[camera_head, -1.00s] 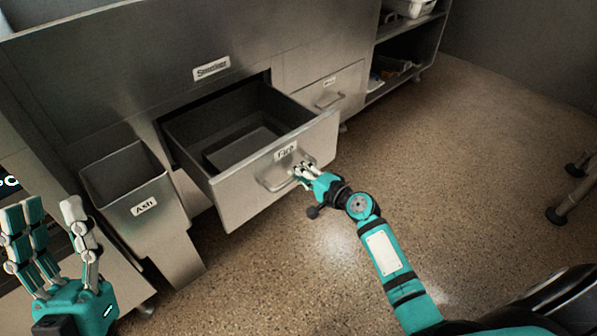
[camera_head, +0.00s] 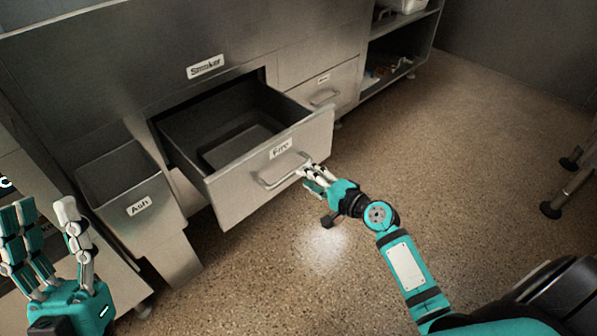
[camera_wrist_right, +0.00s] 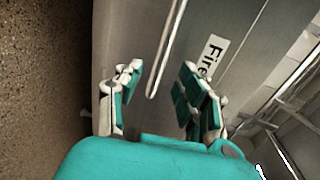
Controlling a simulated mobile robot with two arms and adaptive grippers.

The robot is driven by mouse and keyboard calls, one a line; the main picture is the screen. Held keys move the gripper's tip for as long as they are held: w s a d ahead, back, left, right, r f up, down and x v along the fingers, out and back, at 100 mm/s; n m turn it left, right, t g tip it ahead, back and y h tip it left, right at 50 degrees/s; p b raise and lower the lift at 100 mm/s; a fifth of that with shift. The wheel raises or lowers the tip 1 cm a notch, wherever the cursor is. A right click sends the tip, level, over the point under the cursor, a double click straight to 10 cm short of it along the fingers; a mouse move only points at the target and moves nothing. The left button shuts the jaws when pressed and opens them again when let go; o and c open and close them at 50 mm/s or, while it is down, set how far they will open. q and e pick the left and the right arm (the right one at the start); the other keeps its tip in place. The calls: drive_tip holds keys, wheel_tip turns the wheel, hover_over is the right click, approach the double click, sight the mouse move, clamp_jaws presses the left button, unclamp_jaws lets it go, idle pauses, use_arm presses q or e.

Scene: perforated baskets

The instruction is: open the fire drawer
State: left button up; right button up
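The fire drawer (camera_head: 240,195) is pulled out of the steel cabinet, and its empty-looking inside shows. Its front bears a "Fire" label (camera_head: 279,149) and a bar handle (camera_head: 283,178). My right gripper (camera_head: 311,178) is at the right end of this handle. In the right wrist view my right gripper (camera_wrist_right: 157,85) has its fingers spread apart, with the handle's end (camera_wrist_right: 152,90) showing in the gap between them. It does not grip the bar. My left gripper (camera_head: 45,215) is open and empty at the lower left, away from the drawer.
An "Ash" bin (camera_head: 135,190) stands left of the drawer. The "Smoker" cabinet (camera_head: 120,70) rises behind. A closed, smaller drawer (camera_head: 335,90) is to the right, beside open shelves (camera_head: 405,50). The floor (camera_head: 430,170) in front is clear, with metal legs (camera_head: 570,180) at the far right.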

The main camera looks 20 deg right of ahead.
drive_tip(key=v, duration=0.6)
idle(0.4)
